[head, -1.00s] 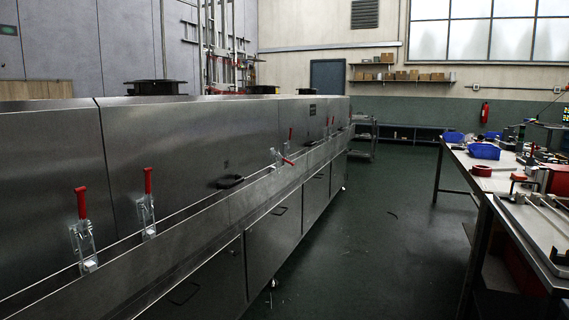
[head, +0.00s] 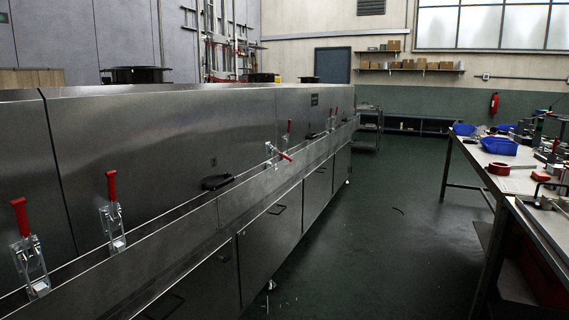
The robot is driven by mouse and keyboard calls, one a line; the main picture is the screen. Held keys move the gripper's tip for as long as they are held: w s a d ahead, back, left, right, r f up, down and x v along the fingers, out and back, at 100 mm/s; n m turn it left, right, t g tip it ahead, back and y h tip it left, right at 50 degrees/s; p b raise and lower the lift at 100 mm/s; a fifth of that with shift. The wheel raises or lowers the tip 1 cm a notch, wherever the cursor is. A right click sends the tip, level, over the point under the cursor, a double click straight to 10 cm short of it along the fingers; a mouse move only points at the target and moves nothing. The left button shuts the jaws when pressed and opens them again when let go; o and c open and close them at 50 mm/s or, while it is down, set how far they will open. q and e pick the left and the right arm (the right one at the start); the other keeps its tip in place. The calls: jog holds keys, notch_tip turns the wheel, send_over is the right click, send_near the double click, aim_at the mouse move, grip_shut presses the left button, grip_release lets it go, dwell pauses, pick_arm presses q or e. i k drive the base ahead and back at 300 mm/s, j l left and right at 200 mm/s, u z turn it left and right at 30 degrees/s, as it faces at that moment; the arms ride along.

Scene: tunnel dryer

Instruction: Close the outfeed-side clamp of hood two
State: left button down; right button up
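A long steel hood (head: 150,140) of the tunnel dryer runs from a seam near the left edge to about mid-picture. Along its lower edge sit toggle clamps with red handles. The clamp (head: 272,153) at the hood's far end has its red handle swung outward, lying low and pointing right, unlike the others. The clamp (head: 113,228) at its near end has its handle upright. Past the far end, another clamp handle (head: 289,126) stands upright. A dark handle (head: 217,182) is on the hood's front between the clamps. Neither gripper is in view.
A clamp (head: 30,265) on the neighbouring hood stands upright at left. A steel ledge and cabinet doors (head: 270,235) run below. The green floor (head: 390,220) is clear between the dryer and a workbench (head: 545,225) at right, with blue bins (head: 499,146). A cart (head: 369,130) stands farther back.

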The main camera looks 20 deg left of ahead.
aim_at(275, 151)
jog(key=i+u, duration=0.1)
jog(key=i, duration=0.45)
jog(key=i+u, duration=0.1)
jog(key=i, duration=0.5)
jog(key=i+l, duration=0.15)
jog(key=i, duration=0.4)
jog(key=i+l+u, duration=0.15)
jog(key=i, duration=0.4)
jog(key=i+l+u, duration=0.1)
jog(key=i, duration=0.5)
jog(key=i+l+u, duration=0.1)
jog(key=i+l, duration=0.15)
jog(key=i, duration=0.3)
